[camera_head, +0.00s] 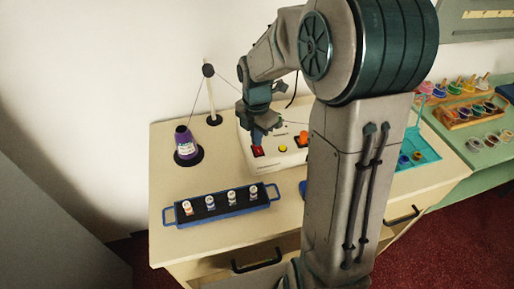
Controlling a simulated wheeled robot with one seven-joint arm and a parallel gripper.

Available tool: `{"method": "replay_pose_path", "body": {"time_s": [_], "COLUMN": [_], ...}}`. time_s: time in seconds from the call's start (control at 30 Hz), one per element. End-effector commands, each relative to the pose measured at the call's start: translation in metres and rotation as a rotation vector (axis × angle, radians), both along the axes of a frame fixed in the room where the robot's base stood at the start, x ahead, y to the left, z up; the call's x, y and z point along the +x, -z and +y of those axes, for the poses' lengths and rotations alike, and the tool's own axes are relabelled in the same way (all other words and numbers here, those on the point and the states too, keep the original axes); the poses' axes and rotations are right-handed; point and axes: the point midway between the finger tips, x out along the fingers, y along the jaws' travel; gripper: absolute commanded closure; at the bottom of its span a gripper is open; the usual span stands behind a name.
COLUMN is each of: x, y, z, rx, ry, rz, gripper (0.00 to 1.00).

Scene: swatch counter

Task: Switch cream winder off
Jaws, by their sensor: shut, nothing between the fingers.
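The cream winder (289,159) sits on the counter, partly hidden behind my arm on its right. On its front left is a red switch (258,152), with a yellow button (283,148) to the right of it. My gripper (257,139) is shut and empty, pointing down directly over the red switch. Its tips are at or very near the switch; I cannot tell whether they touch. The switch's position is too small to read.
A purple thread cone (185,144) and a thread post (211,98) stand left of the winder. A blue tray (233,208) with several small spools lies in front. A teal tray (426,154) is at the right. Bare counter (165,180) shows at the left.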

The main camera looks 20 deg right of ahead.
Motion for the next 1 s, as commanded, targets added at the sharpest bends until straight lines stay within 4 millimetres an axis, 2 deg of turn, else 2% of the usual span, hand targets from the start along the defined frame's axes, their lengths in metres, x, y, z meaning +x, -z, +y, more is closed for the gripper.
{"method": "replay_pose_path", "body": {"time_s": [0.57, 1.0], "x": [0.000, 0.000], "y": [0.008, -0.024], "z": [0.000, 0.000], "rx": [0.000, 0.000], "ry": [0.000, 0.000], "rz": [0.001, 0.000], "gripper": [1.00, 1.00]}}
